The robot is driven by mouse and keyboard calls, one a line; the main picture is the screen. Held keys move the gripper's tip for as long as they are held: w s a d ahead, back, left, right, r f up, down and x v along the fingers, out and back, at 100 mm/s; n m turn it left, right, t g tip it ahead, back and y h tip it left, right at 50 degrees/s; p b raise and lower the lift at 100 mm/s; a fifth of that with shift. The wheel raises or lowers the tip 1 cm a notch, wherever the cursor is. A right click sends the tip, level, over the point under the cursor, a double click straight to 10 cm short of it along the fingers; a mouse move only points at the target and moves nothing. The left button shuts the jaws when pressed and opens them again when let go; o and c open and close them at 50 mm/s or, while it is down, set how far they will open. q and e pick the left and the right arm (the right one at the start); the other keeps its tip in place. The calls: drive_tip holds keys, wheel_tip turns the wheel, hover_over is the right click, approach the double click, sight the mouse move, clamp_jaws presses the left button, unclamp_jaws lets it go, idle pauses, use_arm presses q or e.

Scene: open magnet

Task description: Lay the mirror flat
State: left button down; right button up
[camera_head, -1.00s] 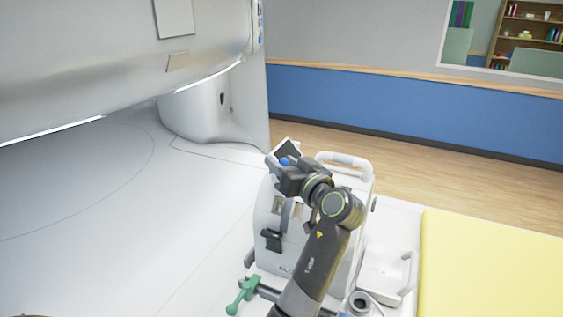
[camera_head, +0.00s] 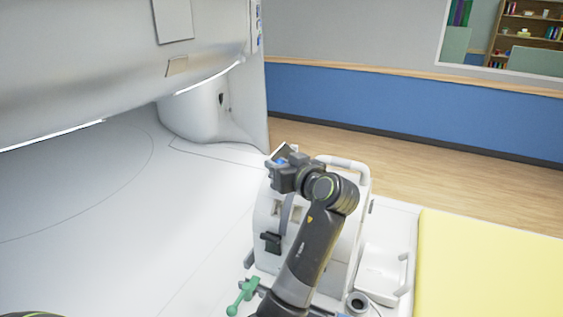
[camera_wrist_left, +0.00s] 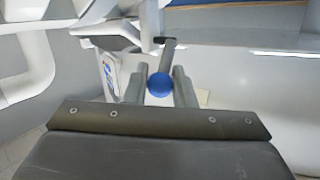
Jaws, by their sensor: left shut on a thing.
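A small dark-faced panel with a pale edge (camera_head: 283,151), which looks like the mirror, is at the top of the white wheeled unit (camera_head: 343,176). It is partly hidden behind my left gripper (camera_head: 279,166), and its exact tilt is hard to tell. A blue ball-shaped knob (camera_wrist_left: 158,85) shows between the two fingers of my left gripper (camera_wrist_left: 160,84) in the left wrist view. The fingers are shut on this knob. My right gripper is not in view.
The large white magnet housing (camera_head: 90,50) overhangs the left side. A green handle (camera_head: 242,296) sticks out at the unit's lower left. A white tray (camera_head: 381,275) is at its lower right, and a yellow pad (camera_head: 490,270) lies further right.

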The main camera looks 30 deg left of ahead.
use_arm(q)
drive_tip(key=a+n+h+p, duration=0.1)
drive_tip(key=h+p, duration=0.1)
drive_tip(key=a+r+g+h+p, duration=0.1)
drive_tip(key=p, duration=0.2)
drive_tip(key=shift+s+r+n+h, duration=0.1)
drive_tip(key=shift+n+h, duration=0.3)
drive_tip(key=shift+a+h+p, duration=0.15)
drive_tip(key=shift+h+p, duration=0.45)
drive_tip(key=shift+p, duration=0.4)
drive_tip(key=shift+f+n, duration=0.25)
drive_tip(key=shift+n, duration=0.05)
drive_tip(key=c, duration=1.3)
unclamp_jaws()
drive_tip(key=shift+a, duration=0.1)
drive_tip(key=shift+o, duration=0.2)
